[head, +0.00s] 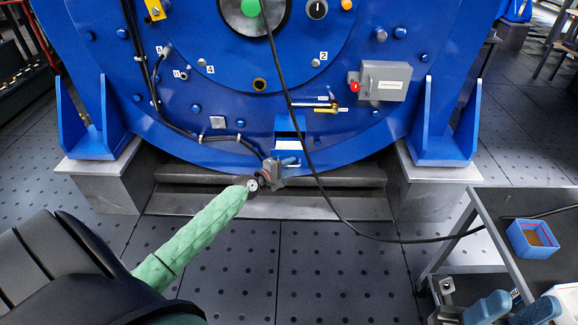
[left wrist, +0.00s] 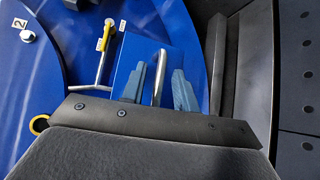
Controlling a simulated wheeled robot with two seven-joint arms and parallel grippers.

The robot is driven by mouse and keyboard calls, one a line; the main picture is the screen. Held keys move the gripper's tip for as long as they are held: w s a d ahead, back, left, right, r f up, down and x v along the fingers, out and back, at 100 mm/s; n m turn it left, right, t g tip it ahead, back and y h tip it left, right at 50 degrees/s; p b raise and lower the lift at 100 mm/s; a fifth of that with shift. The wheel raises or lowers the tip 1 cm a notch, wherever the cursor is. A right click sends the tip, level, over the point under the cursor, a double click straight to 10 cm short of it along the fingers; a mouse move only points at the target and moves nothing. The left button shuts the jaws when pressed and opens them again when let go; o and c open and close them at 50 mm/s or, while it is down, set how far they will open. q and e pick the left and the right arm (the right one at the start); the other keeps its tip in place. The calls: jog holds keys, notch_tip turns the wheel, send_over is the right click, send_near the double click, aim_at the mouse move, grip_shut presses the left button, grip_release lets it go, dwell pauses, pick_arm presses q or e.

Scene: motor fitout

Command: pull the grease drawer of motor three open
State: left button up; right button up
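The big blue motor (head: 170,105) fills the upper middle of the head view. A small blue drawer front (head: 289,125) with a pale label sits low on its face. It also shows in the left wrist view (left wrist: 128,62), with an upright metal bar handle (left wrist: 159,78). My left gripper (head: 287,163) is at the drawer's lower edge. In the left wrist view its two blue-grey fingers (left wrist: 157,88) stand apart on either side of the handle, with gaps. I cannot tell how far out the drawer is. My right gripper (head: 514,304) is at the lower right, its blue fingers apart and empty.
A black cable (head: 312,165) hangs across the motor just right of the drawer and runs right. A yellow-handled valve (head: 326,110) and a grey switch box (head: 384,82) are above right. A dark cart (head: 490,215) carries a blue bin (head: 532,226). Steel plinths flank below.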

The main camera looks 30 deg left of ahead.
pick_arm(q)
jog(key=shift+s+r, duration=0.1)
jog(key=f+v, duration=0.1)
jog(key=v, duration=0.6)
jog(key=shift+s+r, duration=0.3)
jog(key=shift+r, duration=0.2)
jog(key=shift+a, duration=0.1)
dwell(0.4)
